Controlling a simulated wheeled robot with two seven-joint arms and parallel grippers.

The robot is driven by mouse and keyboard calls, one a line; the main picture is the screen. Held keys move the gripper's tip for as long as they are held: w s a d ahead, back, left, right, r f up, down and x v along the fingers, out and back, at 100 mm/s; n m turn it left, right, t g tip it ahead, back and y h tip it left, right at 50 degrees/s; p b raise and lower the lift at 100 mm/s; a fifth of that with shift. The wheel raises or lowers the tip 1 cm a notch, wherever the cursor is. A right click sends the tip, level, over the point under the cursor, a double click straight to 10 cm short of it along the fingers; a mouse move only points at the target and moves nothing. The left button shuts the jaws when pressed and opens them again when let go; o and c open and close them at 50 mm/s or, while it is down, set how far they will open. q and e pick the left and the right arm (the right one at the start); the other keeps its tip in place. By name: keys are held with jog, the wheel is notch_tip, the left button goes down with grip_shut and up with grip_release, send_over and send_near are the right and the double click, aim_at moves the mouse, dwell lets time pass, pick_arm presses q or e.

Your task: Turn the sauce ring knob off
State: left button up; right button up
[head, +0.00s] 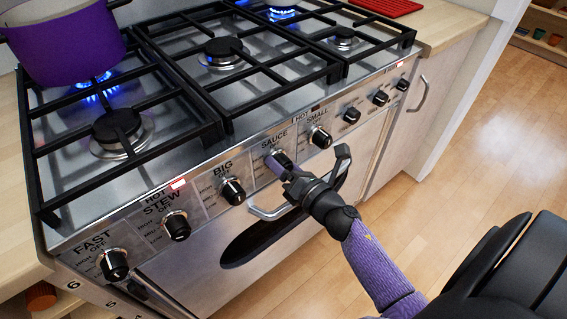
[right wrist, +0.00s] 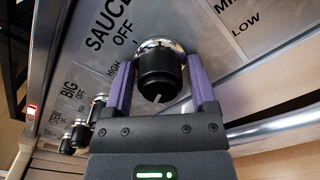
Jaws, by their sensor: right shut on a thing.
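The sauce knob (right wrist: 160,72) is black with a silver collar, on the front panel below the label SAUCE OFF. My right gripper (right wrist: 161,88) has a purple finger on each side of it and is shut on it. A short white mark shows on the knob's face, pointing away from OFF; its exact setting is hard to read. In the head view my right gripper (head: 283,163) reaches the panel from the lower right and hides most of the knob. My left gripper is not in view.
The big knob (head: 233,191) and small knob (head: 320,137) flank the sauce knob. An oven handle (head: 268,212) lies just below my gripper. A purple pot (head: 68,45) stands over a blue flame (head: 97,86); another flame (head: 283,12) burns at the back. Floor is clear at right.

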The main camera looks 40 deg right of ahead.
jog(key=m+p, duration=0.1)
jog(key=m, duration=0.1)
jog(key=shift+m, duration=0.3)
jog(key=m+p, duration=0.1)
jog(key=m, duration=0.2)
jog(key=shift+m, duration=0.3)
jog(key=m+p, duration=0.1)
jog(key=m, duration=0.3)
jog(key=shift+m+p, duration=0.3)
jog(key=shift+p, duration=0.1)
jog(key=m+p, duration=0.1)
jog(key=m, duration=0.1)
jog(key=shift+m, duration=0.3)
jog(key=m+p, duration=0.1)
jog(key=m, duration=0.3)
jog(key=shift+m, duration=0.3)
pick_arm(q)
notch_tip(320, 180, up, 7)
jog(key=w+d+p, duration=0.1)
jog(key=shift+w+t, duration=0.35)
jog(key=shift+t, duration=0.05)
pick_arm(e)
jog(key=m, duration=0.4)
jog(key=shift+m, duration=0.3)
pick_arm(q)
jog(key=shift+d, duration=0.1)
pick_arm(e)
jog(key=o, duration=1)
